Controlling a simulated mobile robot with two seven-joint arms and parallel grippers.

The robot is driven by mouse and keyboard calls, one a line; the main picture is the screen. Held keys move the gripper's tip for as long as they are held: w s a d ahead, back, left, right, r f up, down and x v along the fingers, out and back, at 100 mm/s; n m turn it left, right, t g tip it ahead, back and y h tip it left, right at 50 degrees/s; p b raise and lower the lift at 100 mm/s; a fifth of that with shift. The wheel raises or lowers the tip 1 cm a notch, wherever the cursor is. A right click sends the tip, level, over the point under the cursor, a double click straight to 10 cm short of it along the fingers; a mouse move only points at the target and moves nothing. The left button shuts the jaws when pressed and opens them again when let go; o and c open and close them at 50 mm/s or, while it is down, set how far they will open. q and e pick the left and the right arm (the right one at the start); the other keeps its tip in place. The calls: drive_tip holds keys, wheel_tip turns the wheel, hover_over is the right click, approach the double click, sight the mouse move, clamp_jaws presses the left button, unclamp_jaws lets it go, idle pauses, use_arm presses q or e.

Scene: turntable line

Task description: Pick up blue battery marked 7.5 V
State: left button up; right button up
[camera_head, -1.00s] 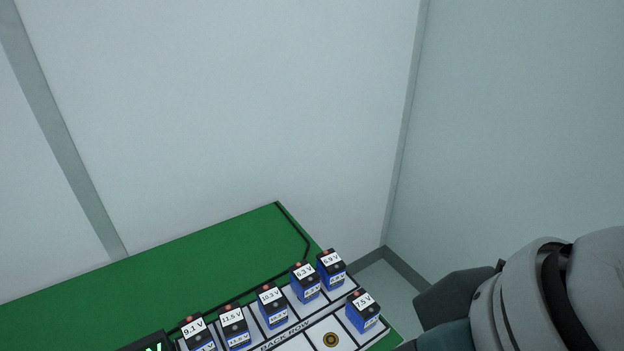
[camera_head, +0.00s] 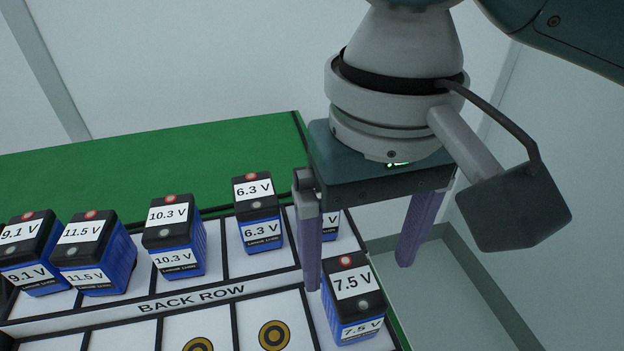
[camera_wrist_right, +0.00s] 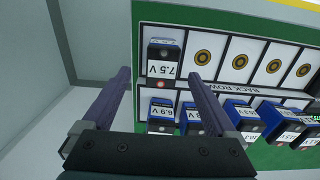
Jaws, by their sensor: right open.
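The blue battery marked 7.5 V (camera_head: 353,300) has a black top with a red terminal. It stands upright in the rightmost cell of the front row, near the green table's right edge. In the right wrist view it (camera_wrist_right: 162,62) shows upside down, ahead of and between the finger ends. My right gripper (camera_head: 358,277) is open and empty, pointing down above and slightly behind the battery. My left gripper is not in view.
Behind stands a row of similar batteries, marked 9.1 V (camera_head: 27,255), 11.5 V (camera_head: 95,255), 10.3 V (camera_head: 175,240) and 6.3 V (camera_head: 258,215). Another (camera_head: 330,226) is mostly hidden behind my gripper. Front cells left of the 7.5 V battery are empty, with ring marks (camera_head: 274,335).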

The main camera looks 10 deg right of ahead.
sight(351, 299)
wheel_tip(351, 299, down, 2)
drive_tip(key=shift+s+a+f, duration=0.1)
drive_tip(key=shift+a+f, duration=0.05)
drive_tip(key=shift+f, duration=0.05)
wheel_tip(351, 299, down, 6)
drive_tip(key=shift+r+b, duration=0.25)
drive_tip(key=shift+b, duration=0.75)
clamp_jaws()
drive_tip(key=shift+r, duration=0.1)
